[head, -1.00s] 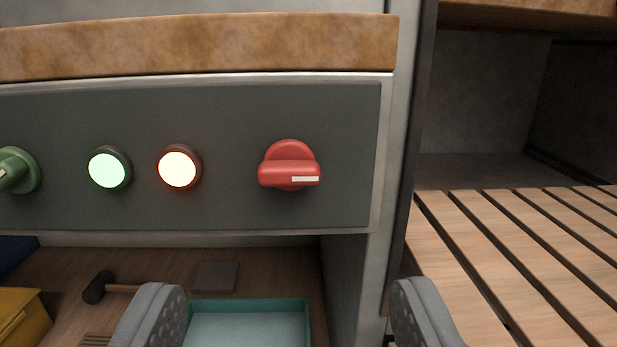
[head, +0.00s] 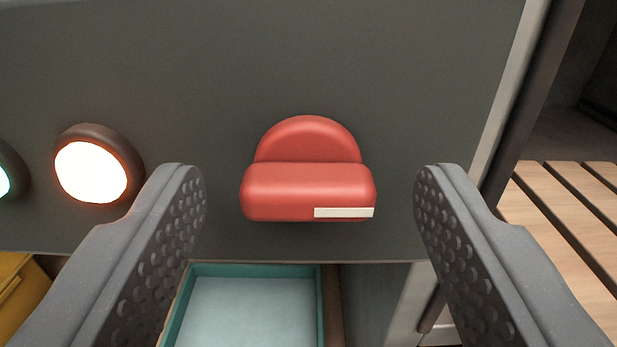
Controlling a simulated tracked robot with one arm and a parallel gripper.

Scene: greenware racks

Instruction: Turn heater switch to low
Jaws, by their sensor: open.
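The heater switch is a red rotary knob (head: 308,185) on a dark grey panel (head: 220,60). Its grip bar lies level, and a white mark on the bar sits at its right end. No written labels show around it. My gripper (head: 310,190) is open, with one grey studded finger to the left of the knob and one to the right. Clear gaps show between the knob and both fingers. How far the fingertips reach toward the panel is hard to tell.
A lit orange-rimmed lamp (head: 92,170) is left of the left finger, with a green lamp (head: 4,182) at the picture's edge. A teal tray (head: 187,300) lies below the panel. Wooden slats (head: 560,200) are at the right, and a yellow object (head: 22,290) is at the lower left.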

